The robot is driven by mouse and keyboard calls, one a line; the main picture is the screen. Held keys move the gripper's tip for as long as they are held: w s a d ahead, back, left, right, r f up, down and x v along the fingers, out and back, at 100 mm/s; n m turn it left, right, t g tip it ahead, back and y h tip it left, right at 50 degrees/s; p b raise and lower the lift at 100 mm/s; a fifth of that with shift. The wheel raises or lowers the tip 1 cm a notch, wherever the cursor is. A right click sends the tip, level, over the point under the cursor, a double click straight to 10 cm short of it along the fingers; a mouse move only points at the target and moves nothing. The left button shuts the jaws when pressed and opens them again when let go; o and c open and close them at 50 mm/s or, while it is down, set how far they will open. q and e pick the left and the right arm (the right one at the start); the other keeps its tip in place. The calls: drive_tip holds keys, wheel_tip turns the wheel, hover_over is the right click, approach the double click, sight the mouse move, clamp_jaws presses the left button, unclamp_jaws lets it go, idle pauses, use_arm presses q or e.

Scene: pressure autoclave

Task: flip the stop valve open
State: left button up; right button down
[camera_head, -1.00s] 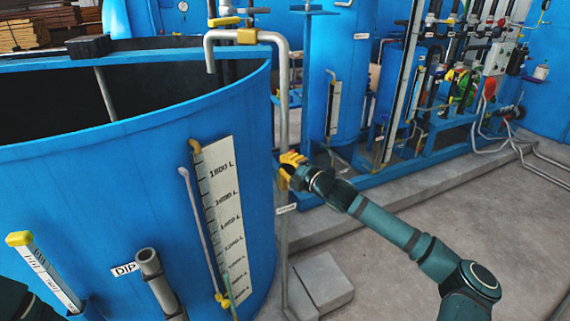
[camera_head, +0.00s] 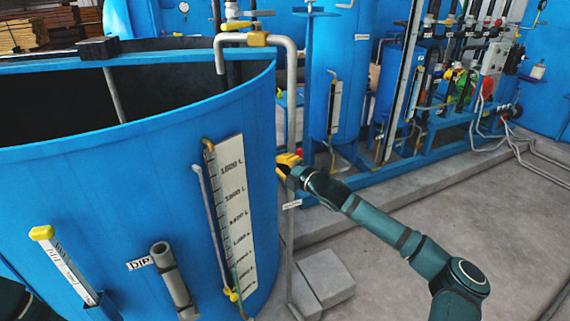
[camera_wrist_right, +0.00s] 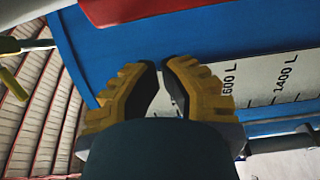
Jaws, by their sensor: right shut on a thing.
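A red part (camera_head: 299,153), likely the stop valve's handle, shows beside the upright grey pipe (camera_head: 291,110) at the right edge of the blue tank. In the right wrist view the red part (camera_wrist_right: 150,10) lies across the top, beyond the fingertips. My right gripper (camera_head: 287,161), with yellow fingers, is at the valve. In the wrist view its fingers (camera_wrist_right: 168,75) are drawn close together, with a narrow gap. It is shut on the valve handle, but the contact is mostly hidden. The valve body is hidden behind the gripper. My left gripper is out of view.
The open blue tank (camera_head: 120,200) fills the left, with a level scale (camera_head: 232,190) and a DIP tube (camera_head: 175,280) on its side. A concrete block (camera_head: 325,278) lies below the pipe. Piping and blue machinery (camera_head: 440,110) stand behind; the floor at right is clear.

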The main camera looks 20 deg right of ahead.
drive_tip(key=v, duration=1)
drive_tip(key=shift+a, duration=0.15)
